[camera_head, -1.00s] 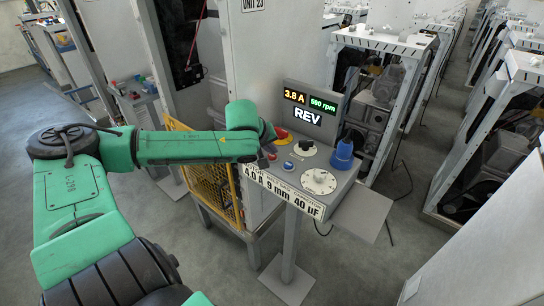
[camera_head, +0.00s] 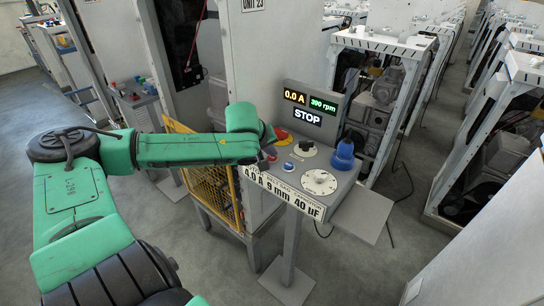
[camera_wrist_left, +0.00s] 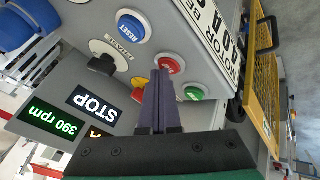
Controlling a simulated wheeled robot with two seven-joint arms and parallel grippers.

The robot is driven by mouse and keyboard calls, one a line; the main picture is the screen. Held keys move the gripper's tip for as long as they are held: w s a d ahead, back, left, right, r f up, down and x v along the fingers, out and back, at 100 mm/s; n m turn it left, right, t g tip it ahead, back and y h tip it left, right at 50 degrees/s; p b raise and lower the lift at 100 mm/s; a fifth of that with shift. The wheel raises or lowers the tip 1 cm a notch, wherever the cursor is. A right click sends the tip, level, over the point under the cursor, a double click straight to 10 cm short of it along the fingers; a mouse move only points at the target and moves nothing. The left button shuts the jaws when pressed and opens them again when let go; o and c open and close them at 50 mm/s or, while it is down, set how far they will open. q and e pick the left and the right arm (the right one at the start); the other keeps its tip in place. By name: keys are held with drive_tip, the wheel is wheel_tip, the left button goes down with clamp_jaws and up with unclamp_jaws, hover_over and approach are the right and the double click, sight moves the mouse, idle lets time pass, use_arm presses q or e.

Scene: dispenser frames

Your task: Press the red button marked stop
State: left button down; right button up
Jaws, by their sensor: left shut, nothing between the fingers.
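The red stop button (camera_wrist_left: 174,63) is on the grey panel in the left wrist view, between the blue reset button (camera_wrist_left: 131,27) and a green button (camera_wrist_left: 195,93). My left gripper (camera_wrist_left: 160,72) is shut and empty. Its fingertips are at the red button's edge and cover part of it; whether they touch it I cannot tell. In the head view my left gripper (camera_head: 268,148) reaches the panel's left side and the stop button is mostly hidden. The display (camera_head: 307,116) reads STOP, 0.0 A and 390 rpm.
Open floor lies in front.

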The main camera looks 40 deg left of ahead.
sight(272, 159)
use_arm(q)
drive_tip(key=shift+r+p, duration=0.55)
drive_tip(key=shift+r, duration=0.25)
wheel_tip(272, 159, up, 5)
drive_tip(key=p, duration=0.4)
drive_tip(key=shift+r, duration=0.1)
idle(0.4)
